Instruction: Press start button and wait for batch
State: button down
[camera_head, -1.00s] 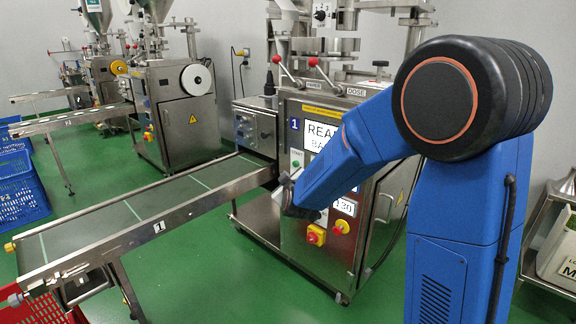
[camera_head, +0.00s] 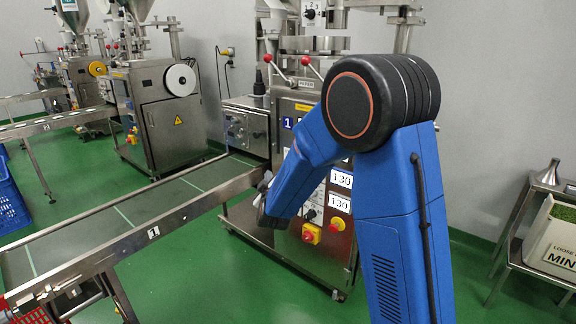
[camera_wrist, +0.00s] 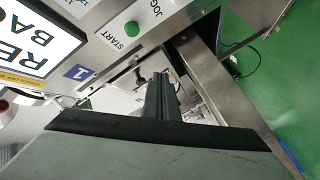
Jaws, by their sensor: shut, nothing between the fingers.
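The packer marked 1 (camera_head: 318,262) stands in the middle of the head view, with my blue arm in front of much of its panel. The green START button (camera_wrist: 131,29) shows near the top of the wrist view, beside its START label; in the head view my arm hides it. My gripper (camera_wrist: 162,80) is shut and empty, and its fingertips are apart from the button in the picture. In the head view my gripper (camera_head: 264,204) is at the panel's left edge, above the conveyor's end. The lit display (camera_wrist: 35,40) is cut off and reads "RE" and "BA".
A conveyor (camera_head: 150,234) runs left from the packer. The panel also has a red-and-yellow switch (camera_head: 311,233), a red knob (camera_head: 337,224) and displays reading 130 (camera_head: 341,179). Blue crates (camera_head: 10,200) are at far left.

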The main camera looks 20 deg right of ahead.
jog(key=w+d, duration=0.5)
jog(key=d, duration=0.2)
dwell(0.3)
jog(key=shift+w+d, duration=0.1)
dwell(2.0)
jog(key=shift+w+d, duration=0.2)
jog(key=shift+d, duration=0.05)
